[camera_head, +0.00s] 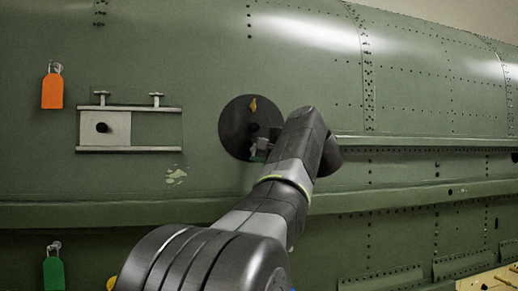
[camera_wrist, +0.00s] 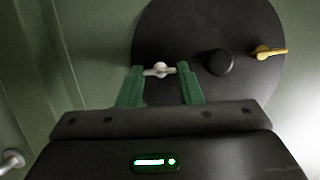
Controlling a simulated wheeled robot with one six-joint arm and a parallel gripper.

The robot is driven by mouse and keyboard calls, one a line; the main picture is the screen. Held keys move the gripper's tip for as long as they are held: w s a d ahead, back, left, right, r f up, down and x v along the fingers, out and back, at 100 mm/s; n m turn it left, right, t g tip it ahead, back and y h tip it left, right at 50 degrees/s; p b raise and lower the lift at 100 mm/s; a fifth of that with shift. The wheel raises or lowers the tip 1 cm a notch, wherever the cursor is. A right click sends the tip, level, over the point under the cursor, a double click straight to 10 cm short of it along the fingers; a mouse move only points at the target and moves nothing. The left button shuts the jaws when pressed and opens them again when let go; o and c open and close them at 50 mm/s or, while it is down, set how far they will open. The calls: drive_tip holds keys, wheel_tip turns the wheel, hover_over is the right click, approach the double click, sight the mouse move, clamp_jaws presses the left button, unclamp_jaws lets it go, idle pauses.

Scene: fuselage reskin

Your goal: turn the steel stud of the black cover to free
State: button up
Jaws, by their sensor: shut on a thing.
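The black cover (camera_head: 237,112) is a round disc on the green fuselage skin. It also shows in the wrist view (camera_wrist: 195,22), with a dark round knob (camera_wrist: 219,62) at its middle and a yellow stud (camera_wrist: 266,53) near its right edge. The steel stud (camera_wrist: 160,70) is a small pale wing-shaped piece near the cover's left edge in the wrist view. My gripper (camera_wrist: 160,74) has its green fingers on both sides of the stud, shut on its wings. In the head view my gripper (camera_head: 258,150) is at the cover's lower edge, and the stud is hidden there.
A metal plate (camera_head: 118,128) with a black knob sits between two rails at left. An orange tag (camera_head: 52,91) and a green tag (camera_head: 53,273) hang at far left. A long ledge (camera_head: 110,212) runs below the cover. The skin above the cover is clear.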

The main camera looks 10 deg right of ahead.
drive_tip(key=shift+n+g, duration=0.3)
drive_tip(key=shift+n, duration=0.3)
drive_tip(key=o, duration=1)
drive_tip(key=b+v, duration=0.2)
drive_tip(key=v, duration=1.1)
drive_tip(key=shift+s+d+r+b, duration=0.1)
drive_tip(key=shift+s+b, duration=0.2)
drive_tip(key=shift+s, duration=0.1)
drive_tip(key=shift+w, duration=0.15)
drive_tip(key=p+x, duration=0.3)
drive_tip(key=x, duration=1)
drive_tip(key=shift+w, duration=0.3)
